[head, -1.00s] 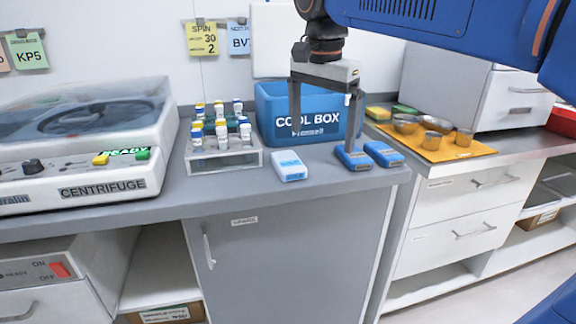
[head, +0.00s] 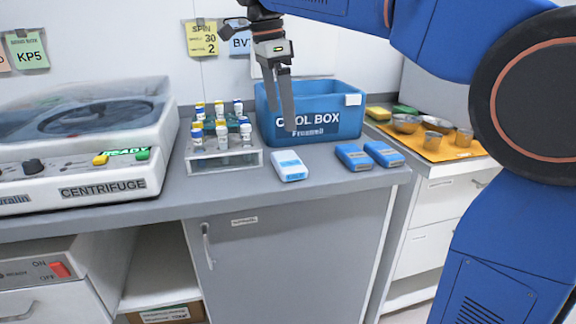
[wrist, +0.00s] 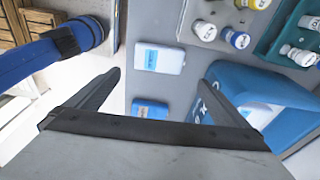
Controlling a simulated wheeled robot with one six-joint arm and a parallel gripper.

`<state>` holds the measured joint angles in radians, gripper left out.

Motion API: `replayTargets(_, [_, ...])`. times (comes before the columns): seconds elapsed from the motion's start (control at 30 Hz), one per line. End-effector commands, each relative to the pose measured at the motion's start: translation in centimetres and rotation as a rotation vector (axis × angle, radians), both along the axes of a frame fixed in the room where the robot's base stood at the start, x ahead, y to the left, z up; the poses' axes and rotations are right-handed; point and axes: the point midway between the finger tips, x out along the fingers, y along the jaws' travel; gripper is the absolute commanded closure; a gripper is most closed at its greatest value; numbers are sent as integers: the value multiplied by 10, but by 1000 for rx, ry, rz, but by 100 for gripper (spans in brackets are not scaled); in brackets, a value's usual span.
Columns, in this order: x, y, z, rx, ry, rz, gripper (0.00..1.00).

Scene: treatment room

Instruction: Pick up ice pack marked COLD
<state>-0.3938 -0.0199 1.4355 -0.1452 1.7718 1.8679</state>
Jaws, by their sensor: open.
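A white ice pack with a blue label (head: 290,166) lies flat on the grey counter, in front of the cool box. Two blue ice packs, a left one (head: 353,157) and a right one (head: 384,154), lie to its right. The lettering on the packs is too small to read. My gripper (head: 283,118) is open and empty, pointing down above the counter near the cool box front. In the wrist view, the white pack (wrist: 158,58) shows just beyond the gap between my fingertips (wrist: 160,78), and one blue pack (wrist: 150,108) shows between the fingers.
The blue cool box (head: 335,122) stands behind the packs. A clear rack (head: 225,158) with capped vials is close left of the white pack, and the centrifuge (head: 85,150) is further left. An orange mat (head: 432,151) with metal bowls lies right.

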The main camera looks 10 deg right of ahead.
Motion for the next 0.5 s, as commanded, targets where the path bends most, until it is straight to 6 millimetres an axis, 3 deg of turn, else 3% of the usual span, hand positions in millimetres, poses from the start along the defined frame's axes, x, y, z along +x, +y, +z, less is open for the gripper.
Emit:
replayTargets(0.3, [0, -8, -53, 0, 2, 0, 0])
replayTargets(0.5, [1, -10, -66, 0, 0, 0, 0])
